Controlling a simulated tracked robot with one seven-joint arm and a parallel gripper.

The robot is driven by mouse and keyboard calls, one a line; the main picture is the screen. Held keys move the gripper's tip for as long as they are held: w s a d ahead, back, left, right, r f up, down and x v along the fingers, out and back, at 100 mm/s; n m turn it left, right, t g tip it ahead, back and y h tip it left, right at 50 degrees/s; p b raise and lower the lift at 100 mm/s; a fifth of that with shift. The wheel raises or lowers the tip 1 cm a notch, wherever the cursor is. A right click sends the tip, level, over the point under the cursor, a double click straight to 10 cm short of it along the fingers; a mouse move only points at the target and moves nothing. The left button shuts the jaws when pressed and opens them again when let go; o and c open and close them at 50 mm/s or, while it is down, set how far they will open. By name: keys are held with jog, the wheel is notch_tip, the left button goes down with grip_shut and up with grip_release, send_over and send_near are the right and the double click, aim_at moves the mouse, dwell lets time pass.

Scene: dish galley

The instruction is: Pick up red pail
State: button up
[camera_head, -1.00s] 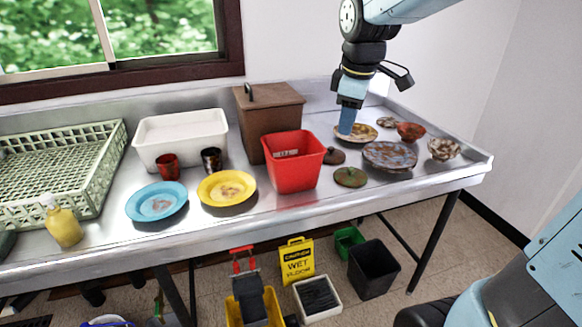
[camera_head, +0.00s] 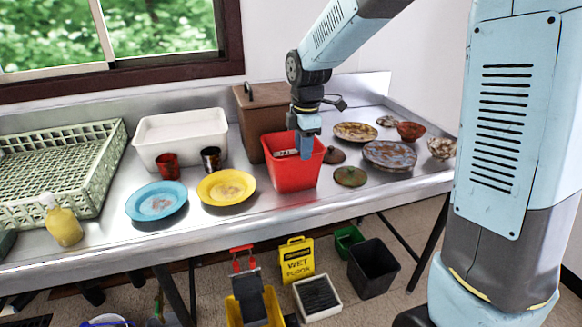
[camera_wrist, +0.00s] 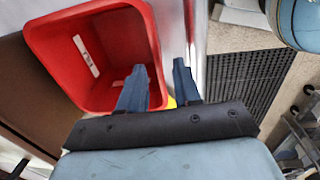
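The red pail (camera_head: 290,175) stands upright on the metal counter, in front of the brown lidded bin. My gripper (camera_head: 306,152) points down at the pail's right side and covers part of its rim. In the wrist view the pail (camera_wrist: 95,50) fills the upper left, and I look into its empty inside with a white label on the wall. My gripper (camera_wrist: 158,78) is open. One finger overlaps the pail's opening and the other is beyond its wall, so the rim passes between them. I cannot tell whether either finger touches it.
A brown bin (camera_head: 243,122) stands right behind the pail. A yellow plate (camera_head: 226,187) lies to its left and a green-brown lid (camera_head: 350,177) to its right. The counter's front edge is close.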

aim_at(300, 173)
jog(key=shift+w+a+f, duration=0.1)
jog(key=shift+w+f, duration=0.05)
jog(key=shift+f, duration=1.1)
jog(key=shift+w+a+f, duration=0.15)
jog(key=shift+w+f, duration=0.05)
jog(key=shift+f, duration=1.05)
jog(key=shift+w+a+f, duration=0.1)
jog(key=shift+w+f, duration=0.05)
jog(key=shift+f, duration=1.1)
grip_shut()
